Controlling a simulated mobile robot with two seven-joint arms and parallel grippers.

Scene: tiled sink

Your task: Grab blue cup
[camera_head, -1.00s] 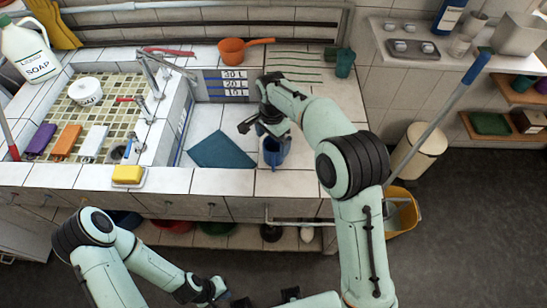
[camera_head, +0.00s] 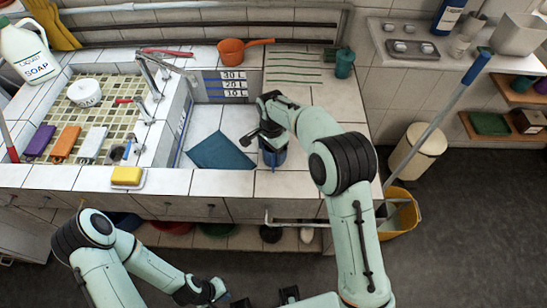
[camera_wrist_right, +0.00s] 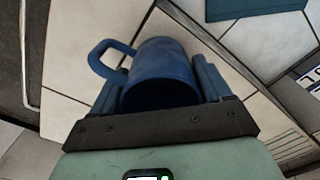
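The blue cup (camera_head: 273,157) is on the white tiled counter near its front edge, right of the teal cloth. My right gripper (camera_head: 262,133) is over it from above and hides most of it in the head view. In the right wrist view the cup (camera_wrist_right: 163,78) sits between the two spread fingers of the right gripper (camera_wrist_right: 160,85), with its handle out to the upper left. The fingers are very close to its sides; firm contact is not clear. My left gripper (camera_head: 228,297) is low at the bottom edge, partly cut off, away from the counter.
The teal cloth (camera_head: 220,151) lies left of the cup. A yellow sponge (camera_head: 127,176) is on the sink's front ledge. An orange pan (camera_head: 233,52) and a dark green cup (camera_head: 345,63) stand at the back. A blue-handled mop (camera_head: 440,112) leans at the right.

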